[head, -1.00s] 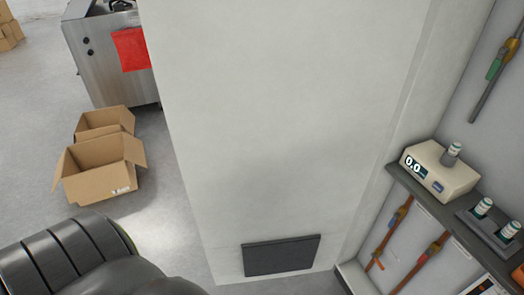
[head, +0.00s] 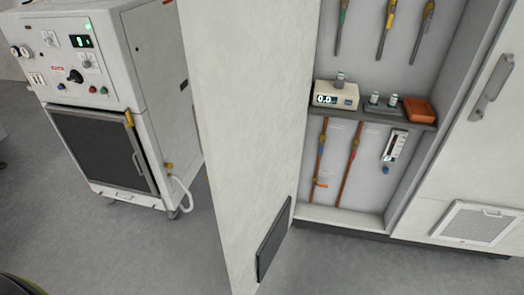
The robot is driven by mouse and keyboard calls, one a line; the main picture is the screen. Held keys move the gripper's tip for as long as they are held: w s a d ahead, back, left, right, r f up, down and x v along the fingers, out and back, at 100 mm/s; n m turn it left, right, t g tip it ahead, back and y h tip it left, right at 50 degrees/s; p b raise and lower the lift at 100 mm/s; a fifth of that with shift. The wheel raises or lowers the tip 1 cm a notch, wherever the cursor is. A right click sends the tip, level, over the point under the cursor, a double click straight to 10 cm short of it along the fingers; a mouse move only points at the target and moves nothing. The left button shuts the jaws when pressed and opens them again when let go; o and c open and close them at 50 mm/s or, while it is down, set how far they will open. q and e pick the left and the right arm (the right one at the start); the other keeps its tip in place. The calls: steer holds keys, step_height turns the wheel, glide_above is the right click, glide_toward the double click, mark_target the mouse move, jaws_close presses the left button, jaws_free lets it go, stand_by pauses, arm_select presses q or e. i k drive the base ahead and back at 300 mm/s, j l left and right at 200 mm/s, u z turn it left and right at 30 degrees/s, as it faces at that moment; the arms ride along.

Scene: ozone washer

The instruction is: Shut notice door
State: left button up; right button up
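A tall white door (head: 240,120) stands open in the middle of the head view, swung out from a cabinet (head: 340,217) on its right. A dark rectangular panel (head: 272,240) sits low on the door. The door's top is cut off by the frame, and no notice shows on the face in view. Another white door (head: 475,150) with a grey handle (head: 492,88) is at the right and looks shut. Neither gripper is in view.
The cabinet shelf (head: 425,125) holds a beige meter (head: 336,95), small vials and an orange box (head: 420,110). Pipes with valves hang above and below. A white machine (head: 100,90) on wheels stands at the left. The floor (head: 140,255) between it and the door is clear.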

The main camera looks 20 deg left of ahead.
mark_target(250, 62)
steer(key=i+j+z, duration=0.1)
steer(key=j+z, duration=0.3)
steer(key=j, duration=0.65)
steer(key=j+z, duration=0.35)
steer(key=j, duration=0.7)
steer(key=k, duration=0.05)
